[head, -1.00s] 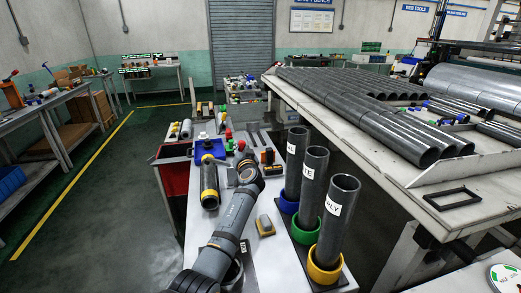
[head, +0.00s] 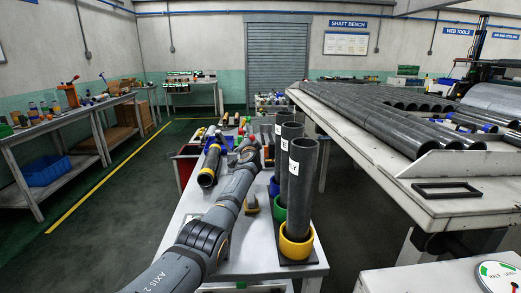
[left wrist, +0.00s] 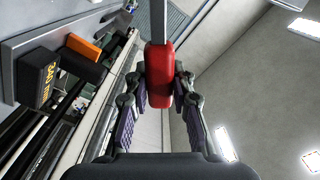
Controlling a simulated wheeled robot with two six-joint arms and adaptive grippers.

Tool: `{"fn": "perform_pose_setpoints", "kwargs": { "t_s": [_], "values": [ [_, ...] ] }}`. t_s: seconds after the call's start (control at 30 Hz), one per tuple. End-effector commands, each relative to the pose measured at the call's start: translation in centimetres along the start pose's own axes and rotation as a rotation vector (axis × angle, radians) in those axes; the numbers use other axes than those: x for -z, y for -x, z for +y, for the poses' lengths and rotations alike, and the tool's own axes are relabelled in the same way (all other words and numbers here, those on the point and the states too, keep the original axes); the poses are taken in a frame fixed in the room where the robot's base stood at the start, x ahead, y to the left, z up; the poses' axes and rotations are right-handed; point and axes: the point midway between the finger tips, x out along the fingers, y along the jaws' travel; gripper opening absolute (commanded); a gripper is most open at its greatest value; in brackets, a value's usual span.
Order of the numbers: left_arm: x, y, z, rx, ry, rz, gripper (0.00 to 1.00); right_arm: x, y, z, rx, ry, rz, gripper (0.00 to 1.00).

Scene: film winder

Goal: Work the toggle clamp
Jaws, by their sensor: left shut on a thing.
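In the left wrist view, the toggle clamp's red handle grip (left wrist: 160,75) sits between the two fingers of my left gripper (left wrist: 160,92), which is shut on it. A grey metal lever (left wrist: 158,18) runs on from the grip to the top edge of that view. In the head view my left gripper (head: 249,148) is over the far part of the narrow white bench, and it hides most of the clamp there. My right gripper is not in view.
Dark tubes (head: 299,185) stand in coloured cups, the nearest one yellow (head: 296,243), close to the right of my left arm. A black and yellow cylinder (head: 210,165) lies to its left. A long table (head: 440,205) with dark pipes is on the right.

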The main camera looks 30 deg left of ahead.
Motion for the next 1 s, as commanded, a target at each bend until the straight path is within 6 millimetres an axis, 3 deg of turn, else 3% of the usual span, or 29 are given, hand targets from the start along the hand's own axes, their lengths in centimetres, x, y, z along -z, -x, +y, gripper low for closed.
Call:
{"fn": "perform_pose_setpoints", "kwargs": {
  "t_s": [0.03, 0.4, 0.87, 0.9, 1.0],
  "values": [
    [-0.6, -0.3, 0.1, 0.001, -0.020, 0.002, 0.00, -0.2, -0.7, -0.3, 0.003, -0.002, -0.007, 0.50],
    [-0.6, -0.5, 0.6, -0.001, -0.135, 0.005, 0.00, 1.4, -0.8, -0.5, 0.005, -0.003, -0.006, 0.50],
    [-0.6, -0.4, 0.7, -0.001, -0.150, 0.004, 0.00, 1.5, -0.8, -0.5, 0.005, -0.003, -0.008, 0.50],
    [-0.6, -0.4, 0.7, -0.001, -0.149, 0.004, 0.25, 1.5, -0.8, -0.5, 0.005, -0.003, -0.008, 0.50],
    [-0.6, -0.4, 0.7, -0.002, -0.148, 0.004, 0.39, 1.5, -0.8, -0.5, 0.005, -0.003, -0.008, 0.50]
  ]
}}
